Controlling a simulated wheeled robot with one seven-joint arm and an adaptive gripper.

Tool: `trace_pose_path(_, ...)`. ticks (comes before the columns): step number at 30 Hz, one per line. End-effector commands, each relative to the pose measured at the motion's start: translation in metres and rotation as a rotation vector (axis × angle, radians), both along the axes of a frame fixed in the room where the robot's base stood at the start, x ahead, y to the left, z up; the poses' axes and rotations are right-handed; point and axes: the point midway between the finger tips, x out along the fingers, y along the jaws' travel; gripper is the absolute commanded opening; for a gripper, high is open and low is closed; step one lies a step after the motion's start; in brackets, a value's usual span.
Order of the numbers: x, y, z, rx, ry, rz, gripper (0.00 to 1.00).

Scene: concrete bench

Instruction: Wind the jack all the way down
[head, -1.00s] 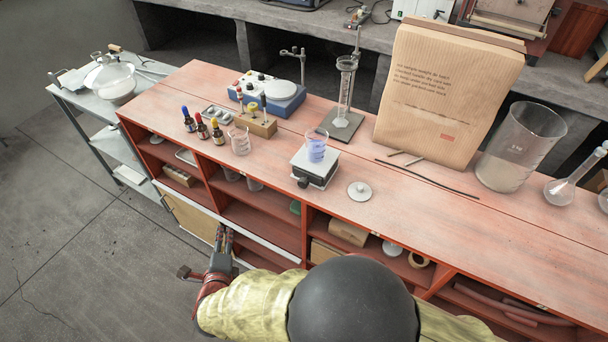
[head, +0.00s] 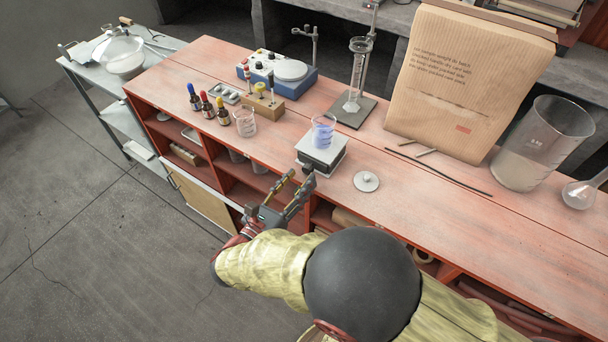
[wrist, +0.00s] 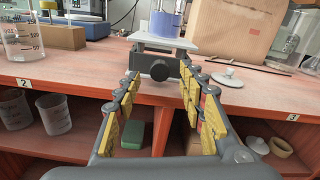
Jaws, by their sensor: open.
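The jack (head: 321,152) is a small lab jack with a light square top plate and a dark body, near the front edge of the red bench. A beaker of blue-violet liquid (head: 323,132) stands on its plate. In the wrist view the jack (wrist: 165,43) is straight ahead, with its round black knob (wrist: 161,70) facing me between my fingers. A gap shows under the raised plate. My gripper (head: 296,182) is open and empty, just short of the bench's front edge, pointing at the knob. In the wrist view the fingers (wrist: 160,85) flank the knob without visible contact.
A flat knobbed lid (head: 366,181) lies right of the jack. An empty beaker (head: 244,122) and dropper bottles (head: 222,112) stand to the left. A stand with a cylinder (head: 354,108) is behind, and a large paper bag (head: 455,85) is back right. Open shelves lie below.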

Motion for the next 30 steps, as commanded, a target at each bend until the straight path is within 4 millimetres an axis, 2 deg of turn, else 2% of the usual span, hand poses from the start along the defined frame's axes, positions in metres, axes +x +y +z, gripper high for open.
trace_pose_path(6, 0.020, -0.015, -0.001, 0.001, 0.000, 0.000, 0.40)
trace_pose_path(17, 0.024, -0.019, 0.000, -0.001, 0.001, 0.002, 0.40)
trace_pose_path(30, 0.024, -0.018, 0.000, -0.001, 0.001, 0.002, 0.17)
